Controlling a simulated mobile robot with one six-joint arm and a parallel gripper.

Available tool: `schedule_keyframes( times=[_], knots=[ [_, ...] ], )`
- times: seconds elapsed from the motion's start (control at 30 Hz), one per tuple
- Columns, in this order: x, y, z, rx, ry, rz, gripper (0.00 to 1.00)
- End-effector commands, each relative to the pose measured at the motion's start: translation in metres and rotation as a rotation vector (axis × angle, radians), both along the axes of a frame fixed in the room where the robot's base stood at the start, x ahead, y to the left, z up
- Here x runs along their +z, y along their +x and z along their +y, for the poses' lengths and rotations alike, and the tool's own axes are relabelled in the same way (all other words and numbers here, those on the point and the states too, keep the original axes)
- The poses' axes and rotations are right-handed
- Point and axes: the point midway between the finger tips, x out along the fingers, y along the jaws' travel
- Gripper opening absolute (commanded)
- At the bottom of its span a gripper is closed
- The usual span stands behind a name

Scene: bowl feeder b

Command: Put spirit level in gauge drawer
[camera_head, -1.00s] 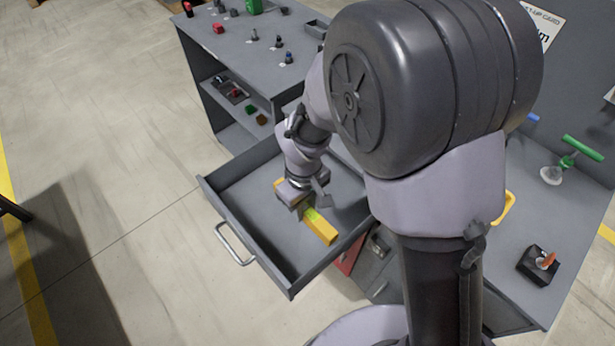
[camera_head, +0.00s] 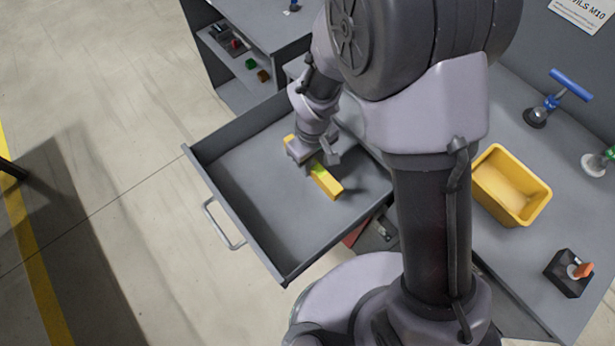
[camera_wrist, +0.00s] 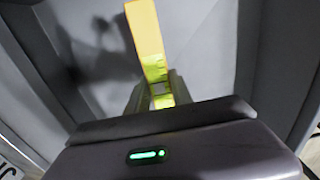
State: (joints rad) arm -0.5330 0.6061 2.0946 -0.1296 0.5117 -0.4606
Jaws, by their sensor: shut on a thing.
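The yellow spirit level (camera_head: 327,185) is a long bar with a greenish vial near its middle. My gripper (camera_head: 318,163) is shut on it around the middle, over the inside of the open grey drawer (camera_head: 235,205). In the wrist view the spirit level (camera_wrist: 146,35) runs up from between the fingers (camera_wrist: 160,92), with the grey drawer floor (camera_wrist: 205,45) behind it. I cannot tell whether the bar touches the floor of the drawer. My gripper hides part of the bar.
A yellow bin (camera_head: 510,187), a black block with an orange lever (camera_head: 570,272) and a blue-handled tool (camera_head: 560,92) stand on the worktop at right. A grey shelf unit (camera_head: 265,38) stands behind the drawer. The drawer's front and left parts are empty.

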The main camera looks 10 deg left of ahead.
Motion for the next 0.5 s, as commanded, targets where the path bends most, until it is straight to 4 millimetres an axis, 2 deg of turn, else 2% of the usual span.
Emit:
schedule_keyframes(
  times=[0.03, 0.23, 0.33, 0.4, 0.5],
  knots=[
    [-0.018, 0.0, 0.0, 0.001, -0.002, 0.001, 0.0],
    [-0.047, 0.0, 0.0, 0.0, 0.0, 0.001, 0.0],
    [-0.068, 0.0, 0.0, -0.001, 0.0, 0.001, 0.0],
    [-0.075, 0.0, 0.0, 0.0, 0.001, -0.001, 0.0],
    [-0.072, 0.001, 0.0, 0.0, 0.001, -0.002, 0.0]
  ],
)
